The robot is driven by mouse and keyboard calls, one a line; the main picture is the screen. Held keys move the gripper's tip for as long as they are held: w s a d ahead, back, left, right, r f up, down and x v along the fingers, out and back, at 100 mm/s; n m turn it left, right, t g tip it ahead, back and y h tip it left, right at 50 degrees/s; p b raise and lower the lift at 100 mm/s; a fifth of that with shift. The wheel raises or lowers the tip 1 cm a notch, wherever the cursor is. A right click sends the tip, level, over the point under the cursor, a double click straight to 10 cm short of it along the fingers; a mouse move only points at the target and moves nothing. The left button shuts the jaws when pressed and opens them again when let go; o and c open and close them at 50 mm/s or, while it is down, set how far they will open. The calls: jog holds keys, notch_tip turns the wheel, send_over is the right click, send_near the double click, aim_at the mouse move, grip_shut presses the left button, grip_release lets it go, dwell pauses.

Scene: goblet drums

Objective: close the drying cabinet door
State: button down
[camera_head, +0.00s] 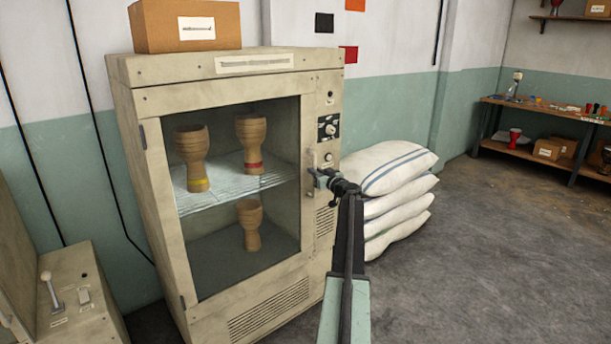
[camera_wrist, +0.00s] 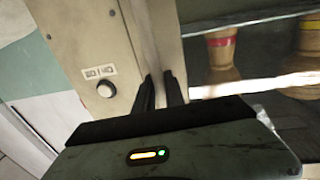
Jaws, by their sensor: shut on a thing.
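The drying cabinet (camera_head: 220,68) is a worn beige box with a large glazed door (camera_head: 212,292) on its front. The hinges are on the door's left side. The door lies flush or nearly flush with the front; I cannot tell if a narrow gap is left. Goblet drums stand inside: a yellow-banded one (camera_head: 192,150) and a red-banded one (camera_head: 251,135) on the shelf, a plain one (camera_head: 250,225) below. My gripper (camera_head: 319,180) is at the handle (camera_head: 310,160) on the door's right edge and is shut on it.
A control panel with knobs (camera_head: 329,127) is right of the door. Stacked white sacks (camera_head: 395,170) stand close at the cabinet's right. A cardboard box (camera_head: 186,25) sits on top. A lever console (camera_head: 68,290) is at lower left. The floor at right (camera_head: 470,260) is clear.

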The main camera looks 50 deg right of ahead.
jog(key=shift+w+d+r, duration=0.1)
jog(key=shift+d, duration=0.45)
jog(key=shift+w+a, duration=0.15)
jog(key=shift+w, duration=0.2)
jog(key=c, duration=1.4)
grip_release()
jog(key=shift+w+f, duration=0.15)
jog(key=shift+f, duration=0.05)
jog(key=v, duration=0.8)
jog(key=shift+a, duration=0.1)
